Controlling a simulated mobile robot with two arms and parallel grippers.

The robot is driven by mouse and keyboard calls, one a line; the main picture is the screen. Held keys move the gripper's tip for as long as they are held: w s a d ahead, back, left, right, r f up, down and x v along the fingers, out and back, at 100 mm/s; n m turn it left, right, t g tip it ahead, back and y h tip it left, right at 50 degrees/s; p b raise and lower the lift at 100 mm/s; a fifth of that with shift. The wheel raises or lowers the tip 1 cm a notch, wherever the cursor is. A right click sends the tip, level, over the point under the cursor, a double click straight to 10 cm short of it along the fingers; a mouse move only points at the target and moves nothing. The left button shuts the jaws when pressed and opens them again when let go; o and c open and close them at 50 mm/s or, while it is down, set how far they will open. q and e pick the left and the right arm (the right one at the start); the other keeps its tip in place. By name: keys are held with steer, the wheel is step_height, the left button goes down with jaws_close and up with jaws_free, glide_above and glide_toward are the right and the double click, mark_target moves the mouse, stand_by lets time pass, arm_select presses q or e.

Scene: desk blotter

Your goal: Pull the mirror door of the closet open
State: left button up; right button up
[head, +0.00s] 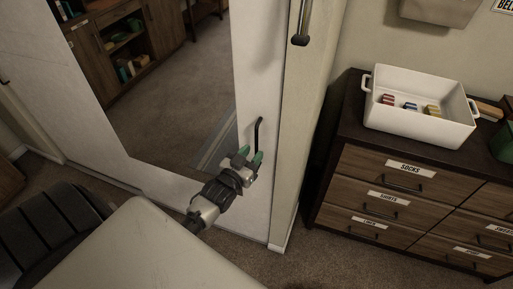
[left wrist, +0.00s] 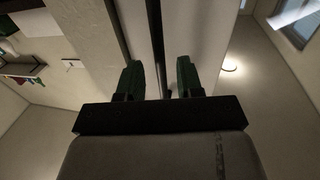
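The mirror door (head: 180,95) of the closet has a white frame around a large mirror and looks shut in the head view. Its dark, slim upright handle (head: 259,133) sits on the right part of the frame. My left gripper (head: 250,157) is at the lower end of this handle, with green fingertips pointing at the door. In the left wrist view the two green fingers (left wrist: 160,78) stand apart. A dark upright bar (left wrist: 155,35), likely the handle, runs up between them, with gaps on both sides. No contact shows. My right gripper is in neither view.
A dark wooden dresser (head: 380,185) with labelled drawers stands right of the closet, bearing a white bin (head: 420,122) with small coloured items. Carpet (head: 300,262) lies bare before the closet.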

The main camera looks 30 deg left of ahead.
arm_select(q)
steer(key=shift+w, duration=1.45)
jaws_close()
